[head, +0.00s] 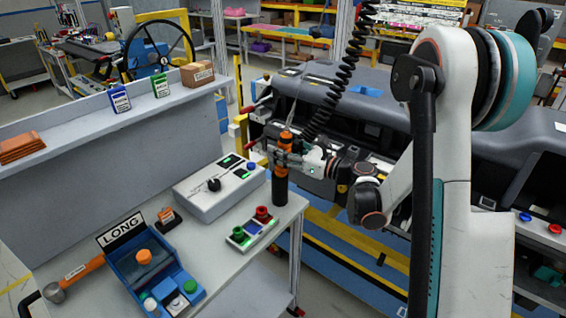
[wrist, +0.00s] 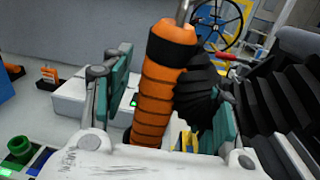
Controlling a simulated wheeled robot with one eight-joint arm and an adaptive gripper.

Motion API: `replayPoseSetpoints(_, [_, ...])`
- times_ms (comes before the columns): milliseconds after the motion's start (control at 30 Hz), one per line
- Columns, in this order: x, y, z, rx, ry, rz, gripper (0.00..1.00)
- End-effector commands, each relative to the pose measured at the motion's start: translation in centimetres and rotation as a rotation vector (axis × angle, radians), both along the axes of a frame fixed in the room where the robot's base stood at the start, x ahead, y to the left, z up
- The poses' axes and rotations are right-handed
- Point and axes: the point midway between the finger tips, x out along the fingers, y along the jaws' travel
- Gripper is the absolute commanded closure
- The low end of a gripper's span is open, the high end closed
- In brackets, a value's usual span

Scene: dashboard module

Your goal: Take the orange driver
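The orange driver (head: 281,172) stands upright above the near table's right corner in the head view, with a black lower end and orange bands. In the wrist view the driver (wrist: 164,88) rises between the two teal-padded fingers, slightly tilted, with a metal shaft at its top. My gripper (head: 284,157) is around the driver from the right. In the wrist view my gripper (wrist: 172,85) is open, with a narrow gap at the left pad and a wider one at the right. The driver's lower end is hidden there.
A black coiled cord (head: 334,82) hangs close above the driver. A grey control box (head: 220,187) and a small button box (head: 251,229) sit beside it on the table. The dashboard (head: 386,98) extends behind my arm.

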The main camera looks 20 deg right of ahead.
Motion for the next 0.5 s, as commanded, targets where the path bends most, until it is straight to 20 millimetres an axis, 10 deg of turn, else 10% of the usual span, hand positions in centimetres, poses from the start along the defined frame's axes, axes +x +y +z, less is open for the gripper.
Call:
replayPoseSetpoints(200, [-0.02, -0.01, 0.00, 0.000, 0.000, 0.000, 0.97])
replayPoseSetpoints(500, [-0.03, -0.01, 0.06, 0.001, -0.001, 0.000, 1.00])
